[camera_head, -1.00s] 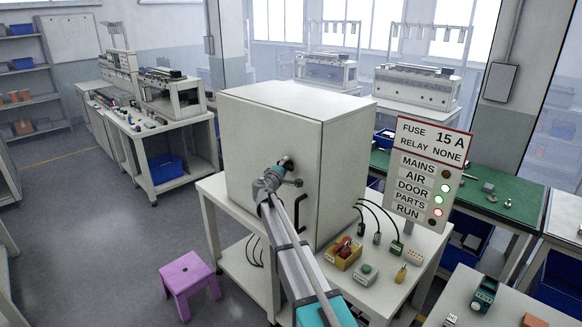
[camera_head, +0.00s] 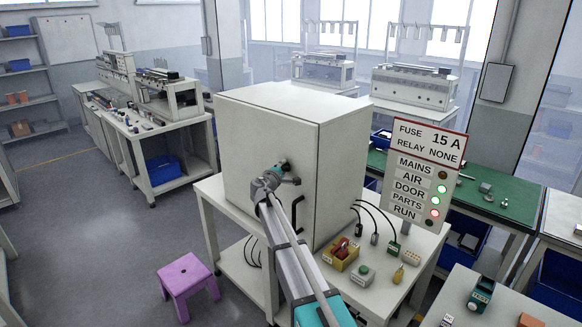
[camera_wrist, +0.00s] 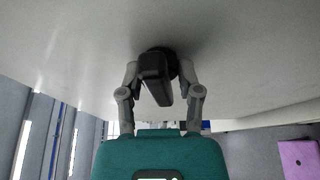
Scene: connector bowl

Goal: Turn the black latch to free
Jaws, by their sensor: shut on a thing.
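The black latch (camera_wrist: 156,75) is on the flat door of the pale cabinet (camera_head: 252,140). In the wrist view its bar hangs down from a round base and leans slightly. My gripper (camera_wrist: 158,82) has one finger on each side of the latch, shut on it. In the head view my gripper (camera_head: 280,172) is against the cabinet front, and my wrist and arm hide most of the latch. A black door handle (camera_head: 298,214) is to the right of my gripper.
A sign board (camera_head: 423,173) with status lamps stands right of the cabinet. A yellow box (camera_head: 341,254), a green-topped button box (camera_head: 362,274) and plugged cables are on the bench. A purple stool (camera_head: 187,280) stands on the floor at left.

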